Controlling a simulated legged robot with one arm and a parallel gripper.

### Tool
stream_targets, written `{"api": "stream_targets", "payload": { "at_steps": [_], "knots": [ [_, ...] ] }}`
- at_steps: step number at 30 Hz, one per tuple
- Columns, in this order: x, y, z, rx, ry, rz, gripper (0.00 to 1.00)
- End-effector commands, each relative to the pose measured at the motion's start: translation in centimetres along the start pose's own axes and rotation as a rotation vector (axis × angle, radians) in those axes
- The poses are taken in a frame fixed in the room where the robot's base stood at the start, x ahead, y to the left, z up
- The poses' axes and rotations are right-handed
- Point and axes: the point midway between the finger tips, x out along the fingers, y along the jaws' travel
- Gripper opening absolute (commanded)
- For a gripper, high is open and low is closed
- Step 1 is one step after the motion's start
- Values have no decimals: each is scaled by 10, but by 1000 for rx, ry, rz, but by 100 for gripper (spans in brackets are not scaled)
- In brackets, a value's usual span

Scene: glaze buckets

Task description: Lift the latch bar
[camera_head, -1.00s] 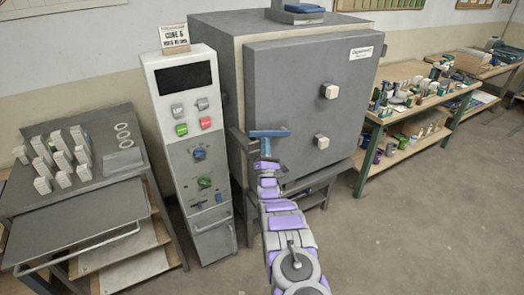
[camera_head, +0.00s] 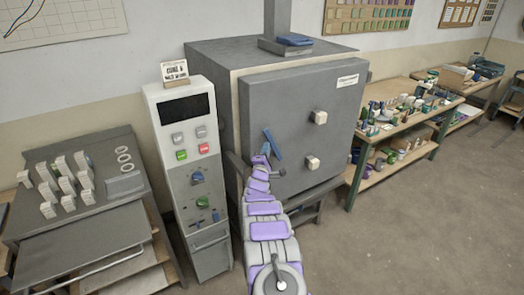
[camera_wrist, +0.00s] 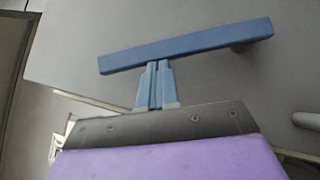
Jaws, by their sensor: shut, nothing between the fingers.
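The blue latch bar (camera_head: 273,144) is on the front of the grey kiln door (camera_head: 290,110), near its left edge. In the head view it stands steeply, its upper end leaning left. In the wrist view the bar (camera_wrist: 190,45) crosses above my fingers, its right end higher. My gripper (camera_head: 265,149) is at the bar's left side, below its upper end. In the wrist view my gripper (camera_wrist: 157,65) is shut and empty, with its blue fingertips at the bar's lower edge. They look to be touching it, not around it.
Two pale knobs (camera_head: 320,117) stick out of the door to the right. A control panel (camera_head: 190,150) stands close on the left. A rack with white pieces (camera_head: 60,185) is farther left, and a loaded workbench (camera_head: 410,110) is at the right. The floor at the front right is clear.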

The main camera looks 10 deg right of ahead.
Motion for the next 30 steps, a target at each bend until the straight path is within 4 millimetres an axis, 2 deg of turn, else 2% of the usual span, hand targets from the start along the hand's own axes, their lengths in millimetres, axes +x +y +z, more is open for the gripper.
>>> {"api": "stream_targets", "payload": {
  "at_steps": [2,15,30],
  "knots": [
    [9,10,9,52,-2,-50,0],
    [37,13,38,304,-3,-304,0],
    [48,5,49,414,-2,-416,0]
  ]
}}
